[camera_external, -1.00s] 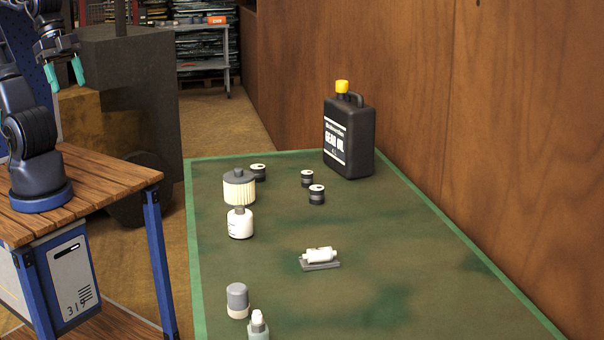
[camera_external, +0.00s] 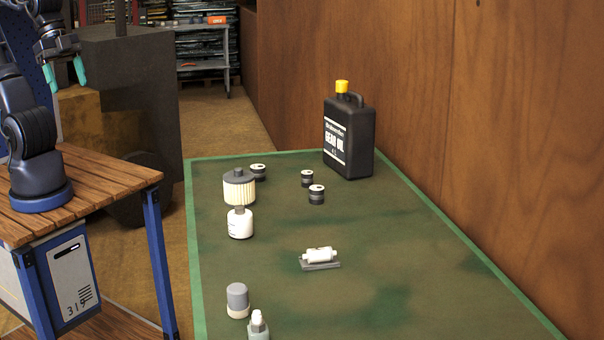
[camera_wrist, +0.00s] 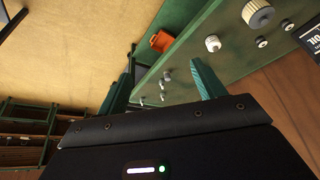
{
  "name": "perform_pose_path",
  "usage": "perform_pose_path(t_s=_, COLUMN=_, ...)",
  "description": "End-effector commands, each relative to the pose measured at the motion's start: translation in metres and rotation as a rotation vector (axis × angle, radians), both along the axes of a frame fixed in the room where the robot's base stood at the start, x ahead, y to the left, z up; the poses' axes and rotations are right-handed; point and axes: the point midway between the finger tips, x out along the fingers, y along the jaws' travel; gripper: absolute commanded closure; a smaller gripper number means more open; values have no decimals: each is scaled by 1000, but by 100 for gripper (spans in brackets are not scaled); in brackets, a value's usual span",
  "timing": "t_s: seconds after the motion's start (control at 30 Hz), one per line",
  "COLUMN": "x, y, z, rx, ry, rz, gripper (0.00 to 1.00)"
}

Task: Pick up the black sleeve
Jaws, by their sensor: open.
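Three short black cylinders with pale bands or tops stand on the green mat: one at the left behind the ribbed filter (camera_external: 258,171), one at the back (camera_external: 307,177) and one just in front of that (camera_external: 316,195). I cannot tell which of them is the black sleeve. Two dark cylinders also show in the wrist view, one near the oil jug (camera_wrist: 287,25) and one beside it (camera_wrist: 261,42). My gripper (camera_external: 65,74) is open and empty, with teal fingers, high above the wooden cart and far left of the mat. Its fingers also show in the wrist view (camera_wrist: 163,70).
A black gear oil jug (camera_external: 349,140) stands at the back against the wooden wall. A cream ribbed filter (camera_external: 239,188), a white bottle (camera_external: 240,223), a white part on a grey base (camera_external: 320,256) and a grey-capped jar (camera_external: 237,300) stand on the mat (camera_external: 400,280). Its right side is clear.

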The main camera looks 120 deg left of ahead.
Motion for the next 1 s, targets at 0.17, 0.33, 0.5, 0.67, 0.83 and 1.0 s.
perform_pose_path(t_s=0.17, x=17, y=9, z=3, rx=-8, ry=17, rz=45, gripper=31)
perform_pose_path(t_s=0.33, x=52, y=33, z=6, rx=-26, ry=49, rz=137, gripper=31)
perform_pose_path(t_s=0.5, x=88, y=63, z=4, rx=-45, ry=81, rz=237, gripper=31)
perform_pose_path(t_s=0.67, x=120, y=97, z=-2, rx=-64, ry=109, rz=330, gripper=31)
perform_pose_path(t_s=0.83, x=150, y=139, z=-14, rx=-85, ry=139, rz=430, gripper=31)
perform_pose_path(t_s=1.0, x=176, y=185, z=-32, rx=-105, ry=169, rz=530, gripper=31)
